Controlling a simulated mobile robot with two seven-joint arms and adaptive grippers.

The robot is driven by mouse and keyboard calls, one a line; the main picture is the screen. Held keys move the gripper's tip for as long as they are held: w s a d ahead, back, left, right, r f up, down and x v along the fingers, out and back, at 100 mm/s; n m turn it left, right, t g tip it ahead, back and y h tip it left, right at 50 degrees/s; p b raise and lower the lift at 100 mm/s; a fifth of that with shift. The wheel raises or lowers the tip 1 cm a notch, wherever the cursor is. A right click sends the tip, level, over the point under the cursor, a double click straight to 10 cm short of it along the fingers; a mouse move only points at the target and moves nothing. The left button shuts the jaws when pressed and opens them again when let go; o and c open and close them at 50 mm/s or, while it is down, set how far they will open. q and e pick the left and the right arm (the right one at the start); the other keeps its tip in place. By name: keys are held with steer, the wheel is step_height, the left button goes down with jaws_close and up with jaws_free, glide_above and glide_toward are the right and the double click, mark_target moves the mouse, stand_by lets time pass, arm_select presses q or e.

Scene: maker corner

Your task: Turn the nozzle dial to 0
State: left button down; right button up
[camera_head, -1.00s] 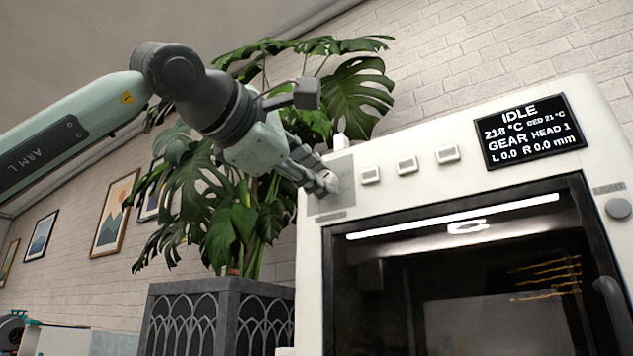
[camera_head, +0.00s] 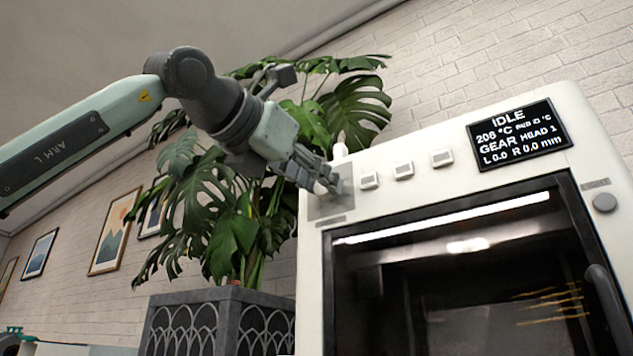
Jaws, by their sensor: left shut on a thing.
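The white printer (camera_head: 400,152) stands at the right, with a grey dial panel (camera_head: 346,204) at the upper left of its front. My left gripper (camera_head: 330,184) is at this panel, its fingers shut on the nozzle dial, which they mostly hide. The display (camera_head: 518,134) reads IDLE, 206 °C, a bed value near 21 °C, GEAR, HEAD 1, L 0.0 and R 0.0 mm. My right gripper is not in view.
A round grey knob (camera_head: 604,202) is at the far right. The dark door (camera_head: 450,290) is below. A leafy plant (camera_head: 215,215) stands behind my left arm in a dark planter (camera_head: 225,310).

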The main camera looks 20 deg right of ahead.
arm_select(q)
steer(key=shift+n, duration=0.9)
steer(key=c, duration=1.2)
jaws_free()
steer(key=shift+a, duration=0.1)
steer(key=v, duration=1.2)
